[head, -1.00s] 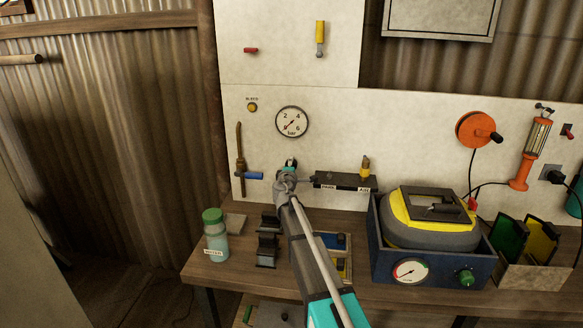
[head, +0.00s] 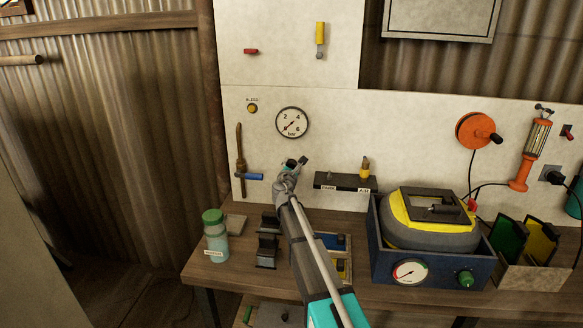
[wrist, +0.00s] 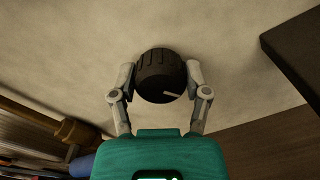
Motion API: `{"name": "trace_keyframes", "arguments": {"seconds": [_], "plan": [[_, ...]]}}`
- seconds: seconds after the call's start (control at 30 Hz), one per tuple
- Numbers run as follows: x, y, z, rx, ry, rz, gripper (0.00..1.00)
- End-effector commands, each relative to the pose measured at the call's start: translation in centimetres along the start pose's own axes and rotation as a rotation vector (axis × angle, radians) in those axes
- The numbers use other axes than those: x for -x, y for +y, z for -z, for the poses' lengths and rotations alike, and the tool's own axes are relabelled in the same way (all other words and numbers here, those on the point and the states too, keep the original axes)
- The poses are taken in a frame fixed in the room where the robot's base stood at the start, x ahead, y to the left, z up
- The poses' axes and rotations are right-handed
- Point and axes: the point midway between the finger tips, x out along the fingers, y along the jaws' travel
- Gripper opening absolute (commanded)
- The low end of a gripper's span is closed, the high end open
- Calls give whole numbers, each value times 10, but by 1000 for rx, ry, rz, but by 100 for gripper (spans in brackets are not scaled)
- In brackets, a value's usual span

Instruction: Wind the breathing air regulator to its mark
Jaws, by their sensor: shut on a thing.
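In the wrist view a black ribbed knob (wrist: 158,70) sits against the pale board, between the two fingers of my gripper (wrist: 160,76). The fingers are closed on its left and right sides. A short white line on the knob's face points to the lower right. In the head view my gripper (head: 296,164) is at the board below the round gauge (head: 292,122) marked bar, and the knob is hidden there behind it. The gauge's needle points to the lower left, near the low end. I cannot make out a target mark around the knob.
A dark labelled shelf (head: 345,182) juts from the board just right of my gripper. A green-capped jar (head: 214,232) and a blue box (head: 440,265) with a yellow-grey helmet stand on the bench (head: 205,272).

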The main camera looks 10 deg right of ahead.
Motion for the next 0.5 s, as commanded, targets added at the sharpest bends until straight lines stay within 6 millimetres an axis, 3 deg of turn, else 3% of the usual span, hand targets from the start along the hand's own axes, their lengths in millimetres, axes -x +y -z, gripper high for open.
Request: {"name": "trace_keyframes", "arguments": {"seconds": [0.5], "plan": [[0, 1, 0, 193, 0, -1, 14]]}}
